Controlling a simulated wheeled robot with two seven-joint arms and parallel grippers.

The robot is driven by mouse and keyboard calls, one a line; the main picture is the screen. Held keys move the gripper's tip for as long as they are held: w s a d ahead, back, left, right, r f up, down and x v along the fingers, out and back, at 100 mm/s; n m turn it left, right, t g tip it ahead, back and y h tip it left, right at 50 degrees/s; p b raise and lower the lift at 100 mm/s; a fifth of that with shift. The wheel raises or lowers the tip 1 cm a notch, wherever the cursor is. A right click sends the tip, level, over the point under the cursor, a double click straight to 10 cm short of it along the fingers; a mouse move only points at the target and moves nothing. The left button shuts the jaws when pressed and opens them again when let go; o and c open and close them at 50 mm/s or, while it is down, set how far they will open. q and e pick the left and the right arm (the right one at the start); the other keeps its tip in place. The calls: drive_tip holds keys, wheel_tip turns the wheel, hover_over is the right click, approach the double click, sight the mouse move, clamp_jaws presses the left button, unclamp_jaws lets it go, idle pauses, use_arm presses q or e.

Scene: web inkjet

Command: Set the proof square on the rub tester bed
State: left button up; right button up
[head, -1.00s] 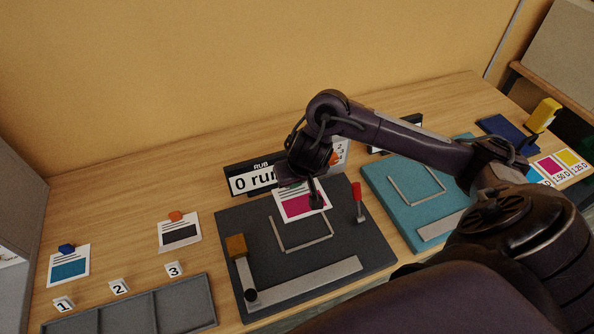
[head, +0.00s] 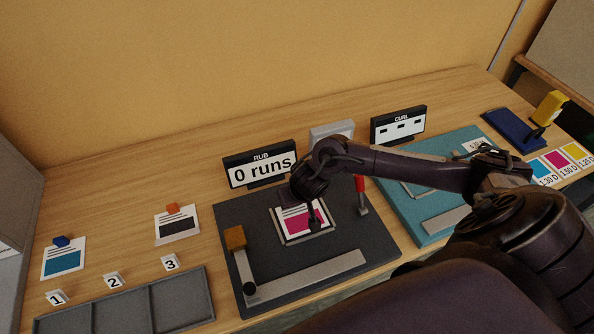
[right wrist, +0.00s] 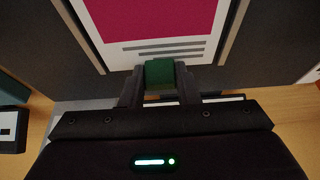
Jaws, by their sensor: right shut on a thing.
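The proof square (head: 304,219), a white card with a magenta block and grey text lines, is at the grey frame on the dark rub tester bed (head: 350,242). In the right wrist view the proof square (right wrist: 158,18) lies between the frame's side rails. My right gripper (right wrist: 160,80) is shut on the square's green tab (right wrist: 160,73). My right gripper (head: 315,222) partly covers the square in the head view. Whether the card rests flat on the bed or hovers just above it, I cannot tell. My left gripper is not in view.
The rub display (head: 262,167) reads "0 runs" behind the bed. A red-handled lever (head: 361,192) and an arm with an orange block (head: 236,240) stand on the bed. A teal curl station (head: 405,228) is to the right. Two other cards (head: 177,226) and a grey tray (head: 180,302) are left.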

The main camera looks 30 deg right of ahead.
sight(303, 220)
drive_tip(key=shift+f, duration=0.1)
drive_tip(key=o, duration=0.9)
drive_tip(key=shift+o, duration=0.2)
drive_tip(key=shift+r, duration=0.2)
drive_tip(key=p+v, duration=0.3)
drive_tip(key=v, duration=0.9)
drive_tip(key=shift+s+a+f, duration=0.1)
drive_tip(key=shift+f, duration=0.05)
